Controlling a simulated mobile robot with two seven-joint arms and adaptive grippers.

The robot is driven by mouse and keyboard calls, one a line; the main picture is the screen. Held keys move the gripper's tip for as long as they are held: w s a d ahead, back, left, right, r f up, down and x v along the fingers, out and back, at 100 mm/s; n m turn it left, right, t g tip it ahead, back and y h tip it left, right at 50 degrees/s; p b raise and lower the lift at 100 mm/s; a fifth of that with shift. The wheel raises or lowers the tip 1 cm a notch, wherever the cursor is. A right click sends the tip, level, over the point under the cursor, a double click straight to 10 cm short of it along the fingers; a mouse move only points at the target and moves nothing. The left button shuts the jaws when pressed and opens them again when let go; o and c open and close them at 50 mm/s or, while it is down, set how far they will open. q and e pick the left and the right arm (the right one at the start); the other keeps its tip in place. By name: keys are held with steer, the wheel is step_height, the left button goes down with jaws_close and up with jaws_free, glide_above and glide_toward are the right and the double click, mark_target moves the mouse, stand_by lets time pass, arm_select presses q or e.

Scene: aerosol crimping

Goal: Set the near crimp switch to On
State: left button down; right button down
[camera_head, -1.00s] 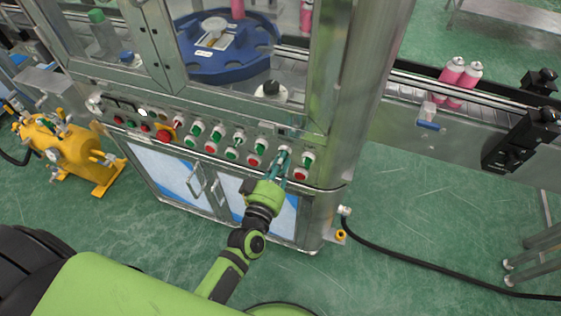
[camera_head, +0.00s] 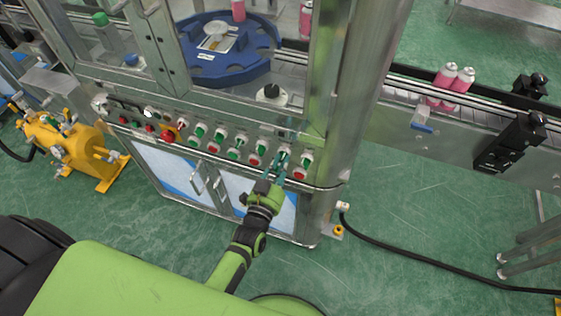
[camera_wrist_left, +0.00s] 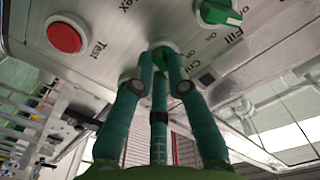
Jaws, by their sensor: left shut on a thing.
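The control panel (camera_head: 150,122) on the front of the machine carries a row of switches and buttons. My left gripper (camera_head: 281,158) reaches up to its right end. In the left wrist view, the left gripper's fingers (camera_wrist_left: 163,58) are closed together on a green switch knob (camera_wrist_left: 166,45), mostly hidden by the fingertips. Part of a label starting "Cri" and an "On" mark show beside it. The knob's exact angle cannot be told. Another green knob (camera_wrist_left: 220,12) by the word "Fill" stands up and to the right. My right gripper is not in view.
A red button (camera_wrist_left: 66,37) labelled "Test" sits left of the fingers. In the head view, a metal corner post (camera_head: 345,130) rises right of the gripper. Pink cans (camera_head: 453,80) stand on the conveyor at right. A black cable (camera_head: 420,268) lies on the floor.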

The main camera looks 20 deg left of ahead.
arm_select(q)
steer(key=shift+m, duration=0.9)
steer(key=c, duration=1.2)
jaws_free()
steer(key=s, duration=1.2)
steer(key=shift+a, duration=0.25)
